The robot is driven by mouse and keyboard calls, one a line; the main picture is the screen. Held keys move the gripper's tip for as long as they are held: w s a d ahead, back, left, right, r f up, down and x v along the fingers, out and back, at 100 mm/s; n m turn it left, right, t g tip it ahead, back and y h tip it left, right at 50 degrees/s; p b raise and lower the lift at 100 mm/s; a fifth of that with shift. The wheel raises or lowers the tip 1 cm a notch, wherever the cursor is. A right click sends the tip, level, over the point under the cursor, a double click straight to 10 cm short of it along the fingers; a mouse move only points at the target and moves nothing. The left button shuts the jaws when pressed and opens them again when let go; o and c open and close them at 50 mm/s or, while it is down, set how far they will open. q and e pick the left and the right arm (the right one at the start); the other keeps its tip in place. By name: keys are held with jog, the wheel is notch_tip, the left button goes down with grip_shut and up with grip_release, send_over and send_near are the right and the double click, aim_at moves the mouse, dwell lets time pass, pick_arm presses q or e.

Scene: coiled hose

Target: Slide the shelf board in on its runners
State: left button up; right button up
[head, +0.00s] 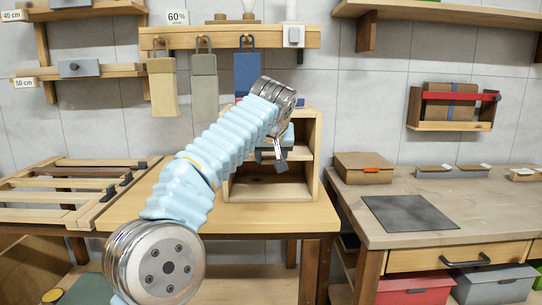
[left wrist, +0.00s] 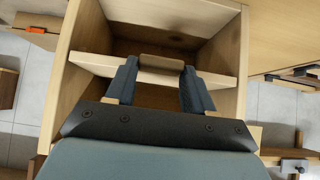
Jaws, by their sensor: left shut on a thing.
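The open-fronted wooden cabinet (head: 316,165) stands on the middle table. The pale shelf board (head: 300,154) lies across its inside, with room above and below; it also shows in the left wrist view (left wrist: 95,63). My left gripper (head: 273,153) is at the cabinet's front opening. In the left wrist view its dark fingers (left wrist: 159,68) stand on either side of the middle of the board's front edge, shut on the board at a small tan block. My left arm hides much of the cabinet's left side and top in the head view. My right gripper is not in view.
A wooden box (head: 363,167) with an orange tab and a dark mat (head: 410,213) are on the right-hand bench. A slatted wooden rack (head: 60,185) lies at left. Hanging pouches (head: 204,85) and a wall shelf (head: 230,36) are above. The table front is clear.

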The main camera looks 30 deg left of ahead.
pick_arm(q)
jog(key=shift+w+a, duration=0.55)
jog(key=shift+w, duration=0.25)
jog(key=o, duration=1.3)
jog(key=shift+c, duration=0.2)
jog(key=v, duration=1.4)
jog(key=shift+f, duration=0.1)
